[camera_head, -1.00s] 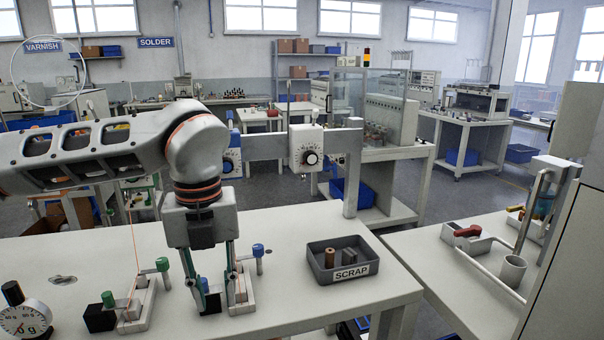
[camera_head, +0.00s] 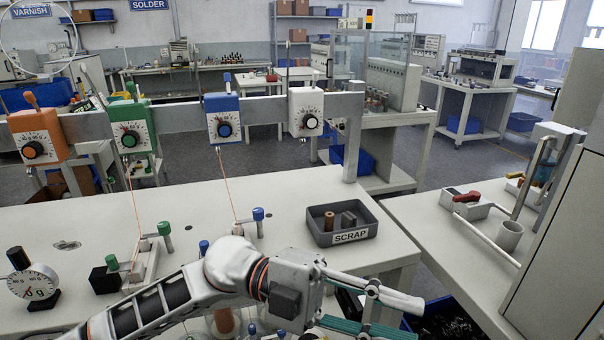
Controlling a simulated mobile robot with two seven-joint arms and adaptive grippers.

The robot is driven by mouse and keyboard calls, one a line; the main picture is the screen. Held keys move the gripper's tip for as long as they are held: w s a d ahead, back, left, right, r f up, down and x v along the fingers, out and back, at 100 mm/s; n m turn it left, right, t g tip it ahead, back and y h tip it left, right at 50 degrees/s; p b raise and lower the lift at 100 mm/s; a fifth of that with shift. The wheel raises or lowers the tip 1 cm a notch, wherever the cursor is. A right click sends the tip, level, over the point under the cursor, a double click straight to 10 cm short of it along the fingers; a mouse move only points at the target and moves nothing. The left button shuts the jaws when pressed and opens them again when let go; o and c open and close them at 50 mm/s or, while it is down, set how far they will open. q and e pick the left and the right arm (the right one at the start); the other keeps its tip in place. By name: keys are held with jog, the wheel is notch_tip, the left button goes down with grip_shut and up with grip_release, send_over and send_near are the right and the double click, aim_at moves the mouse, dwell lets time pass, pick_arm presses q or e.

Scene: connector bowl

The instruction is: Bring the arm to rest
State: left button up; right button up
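My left arm reaches in along the bottom of the head view, low over the front of the white bench (camera_head: 300,190). Its gripper (camera_head: 415,319) points right, past the front edge of the bench. Its two fingers are apart, and I see nothing held between them. The arm hides part of the bench front, including much of what stands behind it. My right gripper is not in view.
A grey SCRAP tray (camera_head: 385,232) holding small blocks stands behind the gripper. Two wire fixtures (camera_head: 152,262) (camera_head: 246,230), a dial gauge (camera_head: 35,284) and a black block (camera_head: 104,279) stand left. A second bench (camera_head: 425,238) is at right.

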pick_arm(q)
jog(key=w+a+n+t+h, duration=0.3)
jog(key=w+n+t+h, duration=0.4)
jog(key=w+n+t, duration=0.35)
jog(key=w+a+f+n+t+y, duration=0.3)
jog(key=a+f+n+t+y, duration=0.2)
jog(key=f+n+t, duration=0.2)
jog(key=w+a+f+n+t+y, duration=0.3)
jog(key=a+f+n+t+y, duration=0.25)
jog(key=f+n+t, duration=0.2)
jog(key=s+a+f+n+g+y, duration=0.1)
jog(key=a+f+n+y, duration=0.25)
jog(key=f, duration=0.35)
jog(key=s+a+f+n+y, duration=0.25)
jog(key=a+f, duration=0.25)
jog(key=f, duration=0.3)
jog(key=s+a+f+g+y, duration=0.2)
jog(key=s+a+f, duration=0.2)
jog(key=s+f, duration=0.2)
jog(key=s+a+f+n+g+y, duration=0.1)
jog(key=s+a+f+g+y, duration=0.2)
jog(key=f, duration=0.7)
jog(key=s+a, duration=0.2)
jog(key=s, duration=0.2)
jog(key=shift+a+f, duration=0.3)
jog(key=shift+f, duration=0.05)
